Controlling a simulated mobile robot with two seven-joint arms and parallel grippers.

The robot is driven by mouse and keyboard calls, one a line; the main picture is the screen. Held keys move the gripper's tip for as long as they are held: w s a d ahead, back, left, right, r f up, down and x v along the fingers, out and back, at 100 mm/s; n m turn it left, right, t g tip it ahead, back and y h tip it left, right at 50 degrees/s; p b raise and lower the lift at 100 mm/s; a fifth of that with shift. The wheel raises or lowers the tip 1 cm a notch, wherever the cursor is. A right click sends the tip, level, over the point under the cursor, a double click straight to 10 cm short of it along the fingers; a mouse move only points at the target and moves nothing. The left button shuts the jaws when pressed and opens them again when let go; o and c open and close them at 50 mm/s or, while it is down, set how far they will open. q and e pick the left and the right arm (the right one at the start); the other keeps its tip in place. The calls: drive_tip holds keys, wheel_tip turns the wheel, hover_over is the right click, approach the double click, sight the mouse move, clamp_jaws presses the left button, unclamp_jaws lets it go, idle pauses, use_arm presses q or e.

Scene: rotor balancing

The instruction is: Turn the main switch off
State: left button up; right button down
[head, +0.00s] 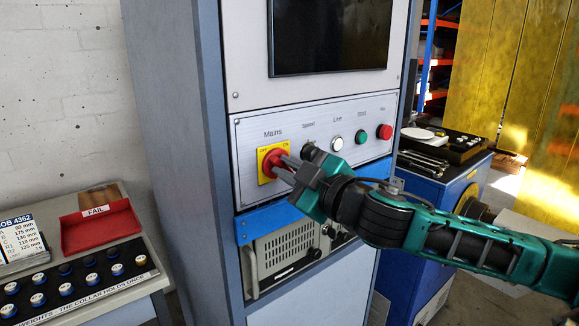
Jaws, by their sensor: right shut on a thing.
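The main switch (271,163) is a red rotary knob on a yellow plate under the label "Mains" on the panel of a grey cabinet. The plate has OFF at its upper left and ON at its upper right. My right gripper (285,168) comes from the right and is shut on the red knob, with its fingertips at the knob's right side. The fingers partly hide the knob, so I cannot tell its exact angle. My left gripper is not in view.
The panel (355,152) also carries a black knob, a white button (336,144), a green button (361,137) and a red button (384,132). A dark screen (330,35) is above. At left, a table holds a red FAIL tray (100,228) and several weights.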

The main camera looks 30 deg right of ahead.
idle(0.6)
drive_tip(key=c, duration=1.1)
unclamp_jaws()
drive_tip(key=shift+c, duration=0.2)
